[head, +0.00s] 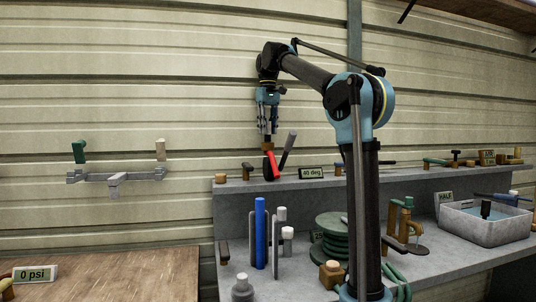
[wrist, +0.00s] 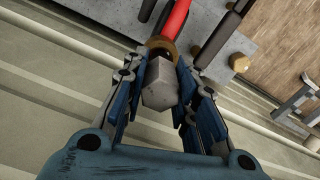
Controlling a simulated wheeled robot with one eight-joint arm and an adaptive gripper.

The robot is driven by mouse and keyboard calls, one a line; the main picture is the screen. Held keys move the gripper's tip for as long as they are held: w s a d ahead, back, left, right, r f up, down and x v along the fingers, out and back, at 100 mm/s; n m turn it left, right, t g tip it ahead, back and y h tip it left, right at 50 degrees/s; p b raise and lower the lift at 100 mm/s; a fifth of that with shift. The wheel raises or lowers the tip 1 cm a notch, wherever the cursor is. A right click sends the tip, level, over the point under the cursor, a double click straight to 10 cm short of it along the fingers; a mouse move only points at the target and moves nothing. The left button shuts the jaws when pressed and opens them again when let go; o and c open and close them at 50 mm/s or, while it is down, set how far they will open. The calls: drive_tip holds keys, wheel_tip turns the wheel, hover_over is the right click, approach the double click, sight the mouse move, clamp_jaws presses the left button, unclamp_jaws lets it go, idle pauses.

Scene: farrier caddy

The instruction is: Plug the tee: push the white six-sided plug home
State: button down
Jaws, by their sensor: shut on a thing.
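My gripper (head: 267,128) points straight down above the left end of the grey shelf. In the wrist view its fingers (wrist: 158,92) are shut on a pale, faceted block (wrist: 159,84), which looks like the white plug. Just beyond the block is a brass collar (wrist: 160,43) with a dark opening, and a red handle (wrist: 176,18); I cannot tell whether block and collar touch. In the head view the fingers hide the block, and the red handle (head: 273,166) shows below. A grey pipe with a tee-like branch (head: 115,180) is on the wall at left, away from my gripper.
The shelf (head: 228,185) carries a dark-handled tool (head: 287,150) close to the red handle, and a "40" sign (head: 312,173). Below stand a blue rod (head: 260,233), a green hose reel (head: 333,240) and a water basin (head: 480,232).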

sight(268, 134)
drive_tip(key=shift+f, duration=1.6)
idle(1.6)
drive_tip(key=c, duration=1.2)
unclamp_jaws()
drive_tip(key=shift+w+r, duration=0.1)
drive_tip(key=shift+r, duration=5.85)
